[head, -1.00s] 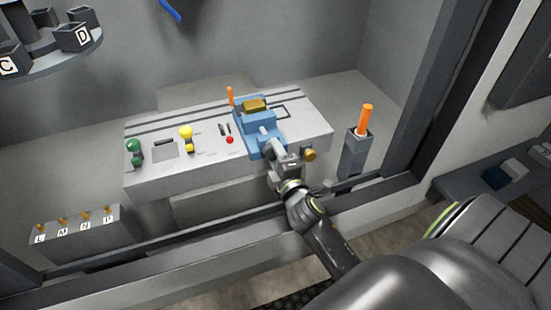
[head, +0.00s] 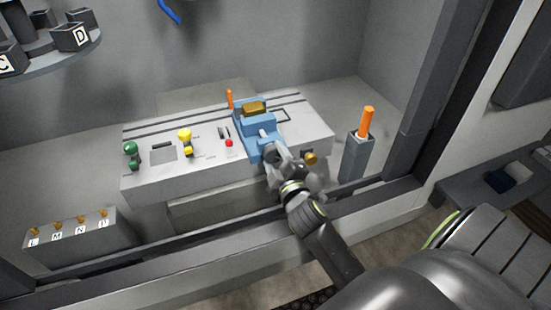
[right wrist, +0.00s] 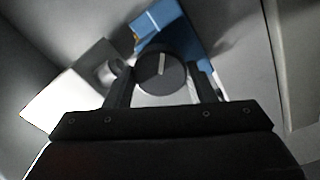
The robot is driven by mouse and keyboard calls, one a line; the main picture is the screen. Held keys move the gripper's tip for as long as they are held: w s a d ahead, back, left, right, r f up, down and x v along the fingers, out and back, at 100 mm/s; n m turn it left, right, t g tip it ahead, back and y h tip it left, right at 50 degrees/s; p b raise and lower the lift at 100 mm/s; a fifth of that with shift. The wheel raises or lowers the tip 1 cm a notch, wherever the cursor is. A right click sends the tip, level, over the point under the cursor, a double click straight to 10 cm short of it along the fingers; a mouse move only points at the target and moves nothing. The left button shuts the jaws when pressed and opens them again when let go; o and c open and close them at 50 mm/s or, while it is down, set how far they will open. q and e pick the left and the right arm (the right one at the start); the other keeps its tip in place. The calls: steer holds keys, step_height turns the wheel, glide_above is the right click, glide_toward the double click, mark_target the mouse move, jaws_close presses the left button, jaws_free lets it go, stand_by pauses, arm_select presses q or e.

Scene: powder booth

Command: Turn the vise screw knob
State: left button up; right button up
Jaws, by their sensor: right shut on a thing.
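The blue vise (head: 257,125) stands on the light grey workbench, with a brass-coloured block (head: 255,107) at its top. Its screw points toward me, and the dark round knob (right wrist: 161,73) with a pale line across its face shows in the right wrist view. My right gripper (head: 273,157) reaches the knob from the front. In the right wrist view its two fingers (right wrist: 163,88) stand on either side of the knob, shut on it. In the head view my gripper mostly hides the knob. My left gripper is not in view.
The bench (head: 150,188) carries green and yellow knobs, a red button (head: 229,143) and a brass knob (head: 310,158) close to the right of my gripper. An orange-handled tool (head: 366,122) stands in a grey holder (head: 356,157). The booth sill (head: 200,262) runs below my arm.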

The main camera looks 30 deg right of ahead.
steer(key=shift+f, duration=0.1)
steer(key=o, duration=1)
steer(key=v, duration=0.5)
steer(key=p+v, duration=0.1)
steer(key=v, duration=0.9)
steer(key=shift+s+a+r+p, duration=0.25)
steer(key=shift+s+r+p, duration=0.05)
steer(key=shift+r+p, duration=0.05)
steer(key=shift+s+a+f+p, duration=0.1)
steer(key=shift+s+p, duration=0.45)
steer(key=shift+s+f, duration=0.15)
steer(key=shift+s, duration=0.2)
